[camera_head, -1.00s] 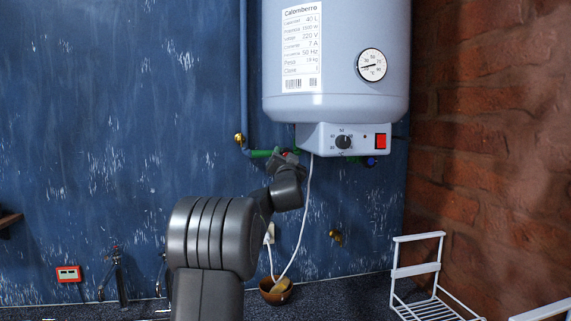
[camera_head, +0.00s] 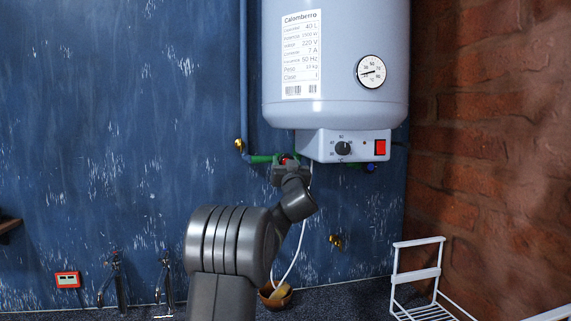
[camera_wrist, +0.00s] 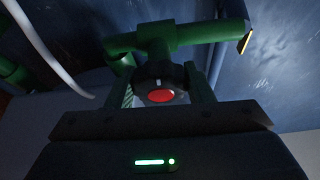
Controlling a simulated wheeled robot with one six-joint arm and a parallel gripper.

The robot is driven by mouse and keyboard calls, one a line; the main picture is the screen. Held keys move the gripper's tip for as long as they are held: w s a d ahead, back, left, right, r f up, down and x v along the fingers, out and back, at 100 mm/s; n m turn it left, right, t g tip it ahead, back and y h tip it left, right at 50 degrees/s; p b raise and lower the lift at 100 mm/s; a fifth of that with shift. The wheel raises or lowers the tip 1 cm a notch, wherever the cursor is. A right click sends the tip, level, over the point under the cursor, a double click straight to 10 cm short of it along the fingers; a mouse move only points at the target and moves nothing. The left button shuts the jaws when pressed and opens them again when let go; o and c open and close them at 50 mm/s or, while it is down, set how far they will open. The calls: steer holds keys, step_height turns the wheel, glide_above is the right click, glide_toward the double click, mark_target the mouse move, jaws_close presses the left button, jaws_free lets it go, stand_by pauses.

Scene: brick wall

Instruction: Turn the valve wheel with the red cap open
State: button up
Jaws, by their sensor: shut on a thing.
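The valve wheel (camera_wrist: 162,72) is dark, with a red cap (camera_wrist: 160,96) at its centre, and sits on a green pipe (camera_wrist: 175,37) in the wrist view. My gripper (camera_wrist: 160,85) has a finger on each side of the wheel and is shut on it. In the head view, my gripper (camera_head: 290,170) is at the green pipe (camera_head: 262,158), just under the left end of the heater. A bit of the red cap (camera_head: 283,160) shows above it. The wheel's rim is mostly hidden there by my gripper.
The water heater (camera_head: 335,60) hangs above, its control box (camera_head: 345,146) close to the right of my gripper. A white cable (camera_head: 299,240) hangs just behind my arm and also crosses the wrist view (camera_wrist: 50,50). A blue-capped valve (camera_head: 370,167) is further right. A white rack (camera_head: 418,273) stands below right.

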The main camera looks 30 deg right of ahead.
steer(key=o, duration=1)
steer(key=b+v, duration=0.4)
steer(key=v, duration=1)
steer(key=shift+w+d+f, duration=0.1)
